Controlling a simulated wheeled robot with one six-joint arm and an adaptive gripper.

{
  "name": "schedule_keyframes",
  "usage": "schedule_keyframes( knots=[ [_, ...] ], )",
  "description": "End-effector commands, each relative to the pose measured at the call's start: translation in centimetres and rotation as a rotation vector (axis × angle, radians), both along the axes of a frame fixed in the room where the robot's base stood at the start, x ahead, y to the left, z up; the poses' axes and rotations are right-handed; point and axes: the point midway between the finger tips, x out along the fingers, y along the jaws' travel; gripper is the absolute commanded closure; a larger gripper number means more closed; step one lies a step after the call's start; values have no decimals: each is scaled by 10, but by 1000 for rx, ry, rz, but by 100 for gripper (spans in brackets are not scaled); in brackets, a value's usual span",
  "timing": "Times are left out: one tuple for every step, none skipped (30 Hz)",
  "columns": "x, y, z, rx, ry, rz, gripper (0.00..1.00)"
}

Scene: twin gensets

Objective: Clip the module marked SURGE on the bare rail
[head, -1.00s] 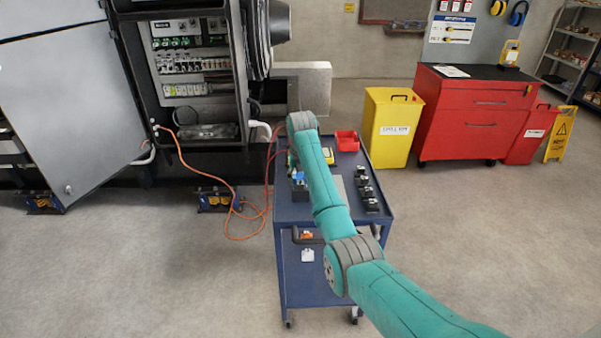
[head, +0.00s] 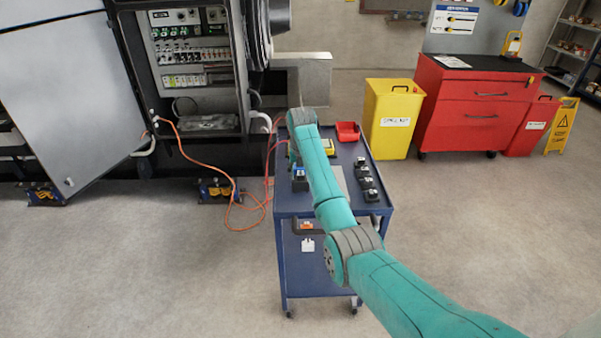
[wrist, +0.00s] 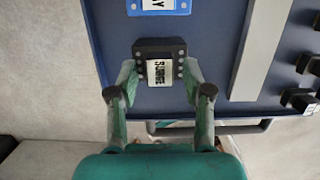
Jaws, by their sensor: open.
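The dark module with a white label reading SURGE (wrist: 159,70) sits on the blue cart top in the wrist view. My gripper (wrist: 159,80) is open, with one finger on each side of the module. Whether the fingers touch it is hard to tell. In the head view my arm hides the gripper. The open electrical cabinet (head: 243,75) stands at the left in the head view, with rows of modules inside. I cannot tell which rail in it is bare.
The blue cart (head: 283,212) also carries a blue-labelled block (wrist: 158,8), a grey strip (wrist: 262,50), several dark modules (head: 366,183) and a red bin (head: 347,131). An orange cable (head: 233,195) lies on the floor left of the cart. A yellow bin (head: 392,120) stands beyond it.

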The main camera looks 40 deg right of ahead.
Motion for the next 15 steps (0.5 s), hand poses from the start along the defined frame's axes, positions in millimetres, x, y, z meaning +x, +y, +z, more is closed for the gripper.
schedule_keyframes(
  knots=[
    [0, 0, 0, 0, 0, 0, 50],
    [0, 0, 0, 0, 0, 0, 50],
    [0, 0, 0, 0, 0, 0, 50],
    [0, 0, 0, 0, 0, 0, 50],
    [0, 0, 0, 0, 0, 0, 50],
    [0, 0, 0, 0, 0, 0, 60],
    [0, 0, 0, 0, 0, 0, 68],
    [0, 0, 0, 0, 0, 0, 75],
    [0, 0, 0, 0, 0, 0, 85],
    [0, 0, 0, 0, 0, 0, 92],
    [0, 0, 0, 0, 0, 0, 100],
    [0, 0, 0, 0, 0, 0, 100],
    [0, 0, 0, -1, -1, 0, 100],
    [0, 0, 0, -1, -1, 0, 100],
    [0, 0, 1, -1, -1, 0, 100]
  ],
)
